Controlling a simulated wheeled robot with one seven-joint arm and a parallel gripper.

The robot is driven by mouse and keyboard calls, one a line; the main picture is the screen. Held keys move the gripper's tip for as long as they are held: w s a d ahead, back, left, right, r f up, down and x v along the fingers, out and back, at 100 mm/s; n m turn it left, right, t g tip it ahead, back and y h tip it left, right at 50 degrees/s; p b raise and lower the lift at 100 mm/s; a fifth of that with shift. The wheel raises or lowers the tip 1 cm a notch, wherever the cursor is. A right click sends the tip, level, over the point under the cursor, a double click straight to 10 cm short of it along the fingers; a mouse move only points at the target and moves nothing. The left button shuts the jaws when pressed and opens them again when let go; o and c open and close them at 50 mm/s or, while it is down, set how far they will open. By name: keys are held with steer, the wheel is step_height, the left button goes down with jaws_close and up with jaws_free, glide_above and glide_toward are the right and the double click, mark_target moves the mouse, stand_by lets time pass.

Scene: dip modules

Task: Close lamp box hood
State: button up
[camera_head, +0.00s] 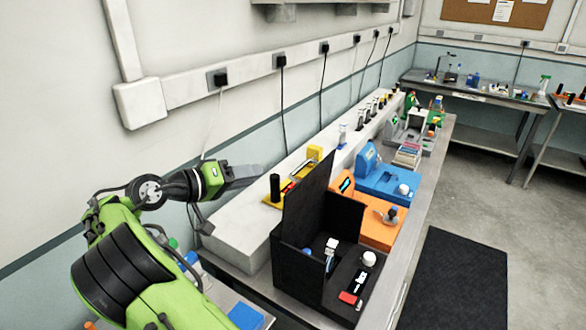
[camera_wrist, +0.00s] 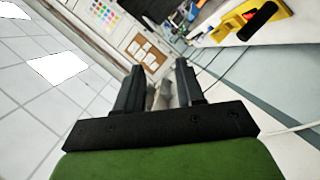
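The lamp box (camera_head: 295,272) is a black box on the near end of the bench, in the head view. Its hood (camera_head: 306,200) is a tall black panel standing raised at the box's left side. A white-topped part and a blue part show inside the box. A white knob (camera_head: 369,258) and a red block (camera_head: 348,298) are on its right part. My gripper (camera_head: 258,170) is left of the hood, above the white ledge and apart from the hood. In the wrist view my gripper (camera_wrist: 160,68) has its two dark fingers apart, with background visible between them.
An orange module (camera_head: 378,230) and a blue module (camera_head: 385,183) stand behind the box on the bench. A yellow item with a black cylinder (camera_head: 275,188) sits on the white ledge. Cables hang along the wall. Dark mat (camera_head: 455,280) and open floor lie at right.

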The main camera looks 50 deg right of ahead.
mark_target(303, 188)
steer(key=b+x, duration=0.1)
steer(key=x, duration=1.3)
steer(key=shift+f, duration=0.1)
steer(key=shift+c, duration=0.2)
jaws_close()
